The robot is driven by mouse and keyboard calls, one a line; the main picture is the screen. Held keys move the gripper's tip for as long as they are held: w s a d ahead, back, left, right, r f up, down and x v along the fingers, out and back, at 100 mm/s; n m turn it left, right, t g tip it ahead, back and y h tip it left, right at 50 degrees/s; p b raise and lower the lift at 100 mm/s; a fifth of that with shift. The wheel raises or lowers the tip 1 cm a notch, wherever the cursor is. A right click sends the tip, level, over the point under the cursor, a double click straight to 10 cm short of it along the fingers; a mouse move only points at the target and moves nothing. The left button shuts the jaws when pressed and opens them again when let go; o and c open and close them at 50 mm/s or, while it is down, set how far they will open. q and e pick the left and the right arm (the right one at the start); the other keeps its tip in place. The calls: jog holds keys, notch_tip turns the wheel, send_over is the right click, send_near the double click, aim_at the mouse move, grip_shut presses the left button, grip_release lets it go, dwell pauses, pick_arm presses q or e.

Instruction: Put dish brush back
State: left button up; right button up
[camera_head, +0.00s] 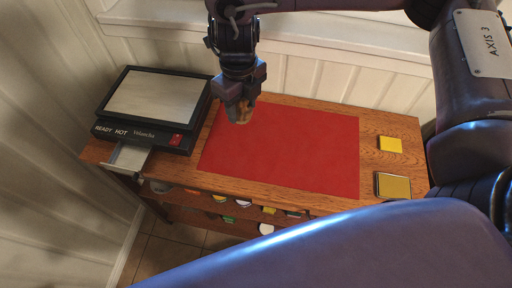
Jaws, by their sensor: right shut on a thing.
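My right gripper (240,100) hangs over the upper left part of the red mat, pointing down. It is shut on a small tan-brown thing (240,115) that shows between and below its fingertips. This thing is mostly hidden by the fingers, and I cannot tell for sure that it is the dish brush. It appears to be above the mat; its exact height is unclear. No other dish brush can be made out. A grey metal tray (131,156) juts out at the table's left front, below the black appliance. My left gripper is not in view.
The red mat (290,150) lies bare on the wooden table (385,120). A black appliance (155,105) stands at left. A yellow block (390,144) and a dark-rimmed gold square (393,186) lie at right. Several small items sit on the shelf below (215,215).

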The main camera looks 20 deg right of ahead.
notch_tip(320, 180, down, 15)
jog(key=shift+w+a+r+b, duration=0.1)
jog(key=shift+w+a+b, duration=0.05)
jog(key=shift+b, duration=0.2)
jog(key=shift+w+f, duration=0.1)
jog(key=shift+f, duration=0.5)
notch_tip(320, 180, down, 2)
jog(key=shift+f+b, duration=0.25)
jog(key=shift+b, duration=0.2)
jog(key=shift+f, duration=0.45)
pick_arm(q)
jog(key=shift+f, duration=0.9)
pick_arm(e)
jog(key=shift+f, duration=0.2)
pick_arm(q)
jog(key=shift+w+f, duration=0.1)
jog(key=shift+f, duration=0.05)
pick_arm(e)
jog(key=o, duration=1)
jog(key=shift+c, duration=0.2)
